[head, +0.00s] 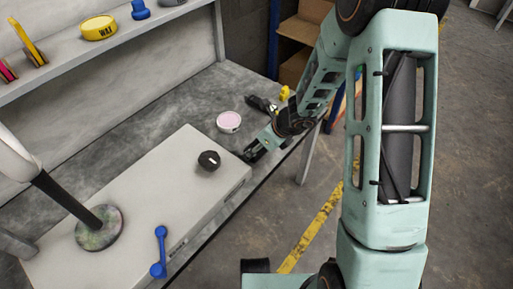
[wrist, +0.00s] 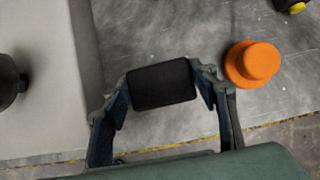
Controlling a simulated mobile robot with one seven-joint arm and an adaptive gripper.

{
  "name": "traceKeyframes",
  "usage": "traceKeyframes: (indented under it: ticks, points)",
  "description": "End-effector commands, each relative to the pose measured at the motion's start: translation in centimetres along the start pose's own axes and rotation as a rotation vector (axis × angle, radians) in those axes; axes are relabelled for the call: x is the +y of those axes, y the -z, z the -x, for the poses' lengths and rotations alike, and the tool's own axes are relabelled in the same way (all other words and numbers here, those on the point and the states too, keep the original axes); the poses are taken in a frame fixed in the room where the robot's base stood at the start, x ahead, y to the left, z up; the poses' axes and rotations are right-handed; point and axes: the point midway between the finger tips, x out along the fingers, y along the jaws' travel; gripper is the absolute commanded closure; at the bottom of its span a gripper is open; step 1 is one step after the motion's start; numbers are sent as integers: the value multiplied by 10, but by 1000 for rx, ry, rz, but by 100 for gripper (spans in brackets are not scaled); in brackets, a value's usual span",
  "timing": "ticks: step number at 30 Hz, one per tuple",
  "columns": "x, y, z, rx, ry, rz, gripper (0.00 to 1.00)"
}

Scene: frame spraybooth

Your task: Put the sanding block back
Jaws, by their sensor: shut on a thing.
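A dark, rounded rectangular block (wrist: 162,84), which looks like the sanding block, sits between the two fingers of my gripper (wrist: 164,90) in the wrist view. The fingers press on its left and right ends. In the head view my gripper (head: 252,152) is at the right end of the large pale box, by the bench's front edge. The block is hard to make out there. I cannot tell whether it touches the bench top or hangs just above it.
The pale box (head: 150,205) fills the bench's front left and bears a black knob-like piece (head: 209,160), a round pad (head: 99,228) and a blue tool (head: 160,252). An orange knobbed piece (wrist: 253,64) is right of the block.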

Motion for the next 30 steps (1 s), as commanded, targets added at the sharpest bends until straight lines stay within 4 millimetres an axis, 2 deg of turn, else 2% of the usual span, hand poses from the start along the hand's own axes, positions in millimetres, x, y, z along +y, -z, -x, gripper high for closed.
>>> traceKeyframes:
  ticks: [5, 6, 10, 21, 26, 30]
  points:
    - [0, 1, -3, 0, 0, 0, 66]
    - [0, 1, -2, 0, 0, 0, 43]
    - [0, 1, -1, 0, 0, 0, 29]
    - [0, -1, 2, 0, 0, 0, 29]
    - [0, -3, 29, -1, 2, 1, 29]
    - [0, -4, 62, -1, 2, 1, 29]
